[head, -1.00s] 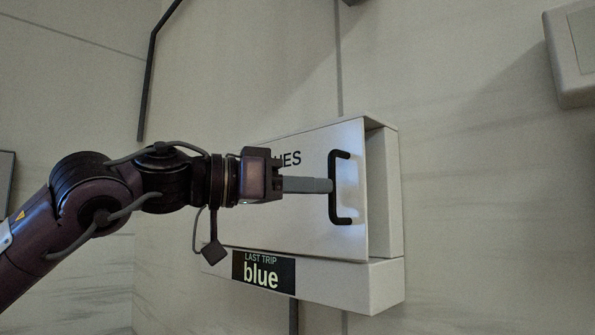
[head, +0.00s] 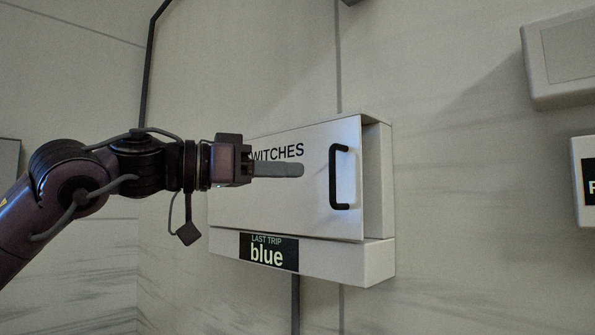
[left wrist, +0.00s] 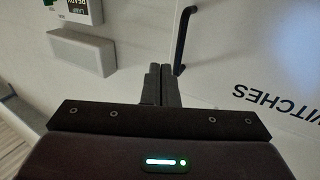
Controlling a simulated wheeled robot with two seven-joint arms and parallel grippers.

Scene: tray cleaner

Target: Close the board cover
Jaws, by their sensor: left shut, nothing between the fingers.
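The board cover (head: 318,205) is a pale panel marked "SWITCHES" on the front of a wall box (head: 345,262). A black bar handle (head: 340,178) stands upright near its right edge. A strip of the box (head: 378,180) shows to the right of the cover's edge; I cannot tell how wide a gap is behind it. My left gripper (head: 300,170) is shut and empty, in front of the cover, with its fingertips left of the handle and apart from it. In the left wrist view its fingers (left wrist: 160,72) are beside the handle (left wrist: 184,40). My right gripper is not in view.
A label reading "LAST TRIP blue" (head: 268,252) is on the box's lower ledge. Pale wall boxes stand at the upper right (head: 565,60) and right edge (head: 584,180). Conduit (head: 147,70) runs up the wall at left.

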